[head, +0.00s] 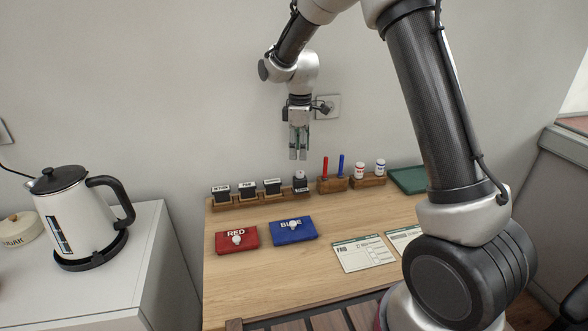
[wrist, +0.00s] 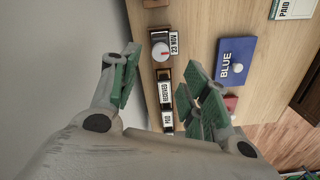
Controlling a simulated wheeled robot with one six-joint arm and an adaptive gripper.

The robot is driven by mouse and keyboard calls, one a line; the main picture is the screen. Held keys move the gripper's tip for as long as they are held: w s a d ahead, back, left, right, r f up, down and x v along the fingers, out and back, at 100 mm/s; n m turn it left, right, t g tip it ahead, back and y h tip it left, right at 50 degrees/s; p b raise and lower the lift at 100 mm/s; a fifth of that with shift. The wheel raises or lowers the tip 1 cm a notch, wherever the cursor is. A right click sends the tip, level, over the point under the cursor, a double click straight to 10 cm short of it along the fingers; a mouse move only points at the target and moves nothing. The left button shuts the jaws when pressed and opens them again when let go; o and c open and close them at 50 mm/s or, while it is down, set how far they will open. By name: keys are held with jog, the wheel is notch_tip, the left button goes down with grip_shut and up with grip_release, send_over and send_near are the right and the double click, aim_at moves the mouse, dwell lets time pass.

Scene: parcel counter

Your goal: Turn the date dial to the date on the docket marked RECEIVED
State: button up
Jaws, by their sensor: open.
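The date dial (head: 300,183) stands at the right end of the stamp rack. In the wrist view the dial (wrist: 160,50) has a pale round knob with a red mark, and its label reads 23 NOV. My gripper (head: 298,157) hangs above the dial, fingers down, open and empty. In the wrist view the gripper (wrist: 162,66) has its green-padded fingers apart, with the dial showing beyond the fingertips. One docket (head: 364,254) lies flat at the right; its heading seems to read PAID. A second docket (head: 402,239) is partly hidden by my arm. The dates are too small to read.
The wooden rack (head: 236,203) holds several labelled stamps, including PAID and RECEIVED (wrist: 165,92). A red pad (head: 236,239) and a blue pad (head: 294,231) lie in front. Pens, two bottles and a green tray (head: 408,179) stand right. A kettle (head: 80,215) is at left.

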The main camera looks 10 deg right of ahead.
aim_at(300, 171)
notch_tip(300, 171, down, 8)
jog(key=shift+d+r, duration=0.1)
jog(key=shift+r, duration=0.05)
jog(key=shift+s, duration=0.1)
grip_shut()
